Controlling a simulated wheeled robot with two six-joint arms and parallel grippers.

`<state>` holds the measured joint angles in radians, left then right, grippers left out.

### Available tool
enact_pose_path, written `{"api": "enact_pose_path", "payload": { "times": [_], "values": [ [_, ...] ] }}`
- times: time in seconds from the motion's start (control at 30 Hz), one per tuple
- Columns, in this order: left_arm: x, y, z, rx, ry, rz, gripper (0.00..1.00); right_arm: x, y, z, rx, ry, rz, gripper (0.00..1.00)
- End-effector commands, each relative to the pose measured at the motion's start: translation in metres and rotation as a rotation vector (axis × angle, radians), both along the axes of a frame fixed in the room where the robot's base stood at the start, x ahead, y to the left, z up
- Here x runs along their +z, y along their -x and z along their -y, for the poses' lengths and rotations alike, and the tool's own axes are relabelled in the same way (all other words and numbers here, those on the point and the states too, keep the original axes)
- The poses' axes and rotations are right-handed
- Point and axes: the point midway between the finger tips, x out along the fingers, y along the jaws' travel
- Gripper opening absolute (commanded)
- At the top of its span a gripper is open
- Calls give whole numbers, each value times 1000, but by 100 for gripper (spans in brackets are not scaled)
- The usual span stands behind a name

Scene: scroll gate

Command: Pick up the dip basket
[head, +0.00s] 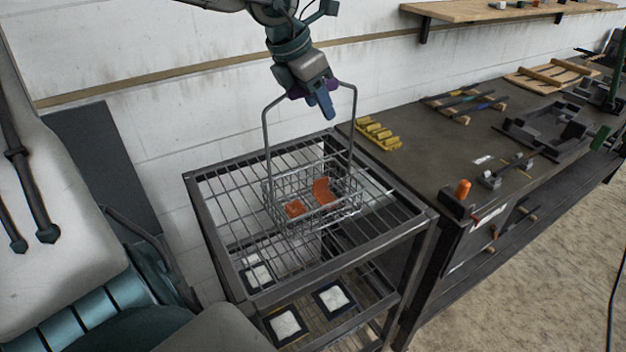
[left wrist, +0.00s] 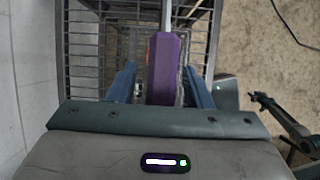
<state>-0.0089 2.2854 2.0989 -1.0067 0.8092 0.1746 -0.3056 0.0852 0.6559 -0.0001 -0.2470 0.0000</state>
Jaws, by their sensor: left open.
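The dip basket (head: 283,217) is a wire basket with a tall wire handle, standing on the barred top of a dark metal rack. Orange pieces (head: 323,191) lie inside it. A purple grip (head: 296,92) sits on the top bar of the handle. My left gripper (head: 324,103) is above the basket at the handle's top. In the left wrist view, the purple grip (left wrist: 166,65) lies between the two blue fingers of my open left gripper (left wrist: 163,85). Gaps show beside the grip, and contact cannot be told.
The rack (head: 206,222) has a lower shelf with framed white squares (head: 334,298). A dark workbench (head: 440,150) stands close on the right, with yellow blocks (head: 378,134) and tools. A white wall (head: 180,120) is behind the rack.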

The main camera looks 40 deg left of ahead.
Motion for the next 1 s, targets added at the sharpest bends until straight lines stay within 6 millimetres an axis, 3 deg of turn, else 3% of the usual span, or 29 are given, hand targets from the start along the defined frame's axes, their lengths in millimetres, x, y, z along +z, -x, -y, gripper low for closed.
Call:
{"api": "enact_pose_path", "payload": {
  "times": [0.23, 0.47, 1.0],
  "values": [
    [0, 0, 0, 0, 0, 0, 44, 0, 0, -1, 0, -1, 0, 36],
    [0, 0, 0, 0, 0, 0, 0, -1, 0, -6, -2, -7, 1, 36],
    [8, 0, 0, 0, 1, 2, 0, 10, 0, -6, -2, -6, 1, 36]
  ]
}}
